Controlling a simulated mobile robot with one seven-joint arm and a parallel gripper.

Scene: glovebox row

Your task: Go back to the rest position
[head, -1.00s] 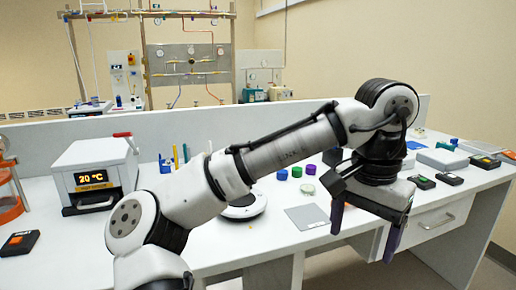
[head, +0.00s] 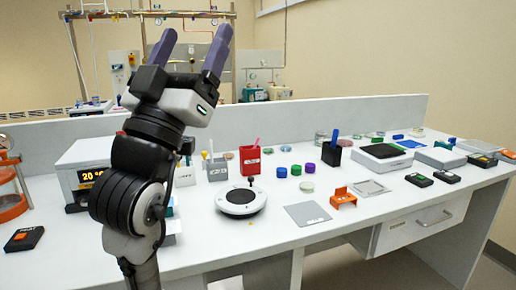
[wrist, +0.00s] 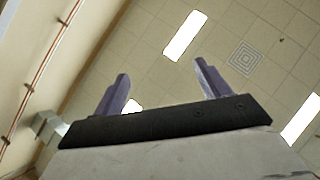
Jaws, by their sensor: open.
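My gripper (head: 193,52) is raised above the left part of the bench in the head view, its two purple fingers pointing up. The fingers stand wide apart with nothing between them. In the wrist view my gripper (wrist: 158,92) is also open and empty, with the ceiling behind it. My arm hides part of the white box with the temperature display (head: 92,176).
The white bench (head: 330,240) carries a round white device (head: 239,200), a red holder (head: 250,160), a black pen cup (head: 332,154), an orange piece (head: 343,198) and a grey plate (head: 307,214). A low partition (head: 300,118) runs behind. The air above the bench's right side is clear.

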